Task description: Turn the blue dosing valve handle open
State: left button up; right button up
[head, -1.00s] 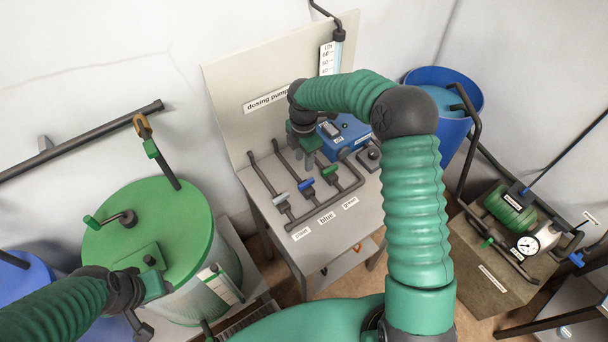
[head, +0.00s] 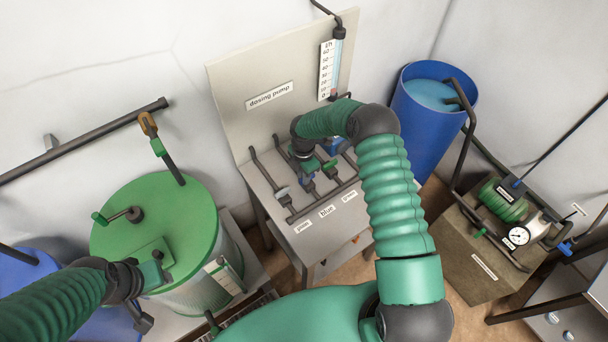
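The dosing valves stand in a row on a grey bench (head: 345,217) under the "dosing pump" board. The label "blue" (head: 327,211) lies in front of the middle valve. The blue handle (head: 308,177) shows only as a small patch just below my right gripper (head: 307,170), which hangs over the middle valve and hides most of it. I cannot tell whether its fingers touch the handle or how far they are apart. The white handle (head: 281,193) shows at the left. My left gripper (head: 158,277) is over the front of the green tank, its fingers unclear.
A green-lidded tank (head: 190,215) stands left of the bench. A blue barrel (head: 425,125) stands to the right. A pump with a gauge (head: 519,236) sits on a box at far right. The board (head: 235,100) rises behind the valves.

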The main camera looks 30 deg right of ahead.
jog(key=shift+c, duration=1.2)
jog(key=shift+d, duration=0.2)
grip_shut()
jog(key=shift+s+d, duration=0.1)
jog(key=shift+d, duration=0.5)
jog(key=shift+d+f, duration=0.1)
jog(key=shift+d, duration=0.05)
jog(key=shift+a, duration=0.25)
pick_arm(q)
jog(key=shift+d, duration=0.45)
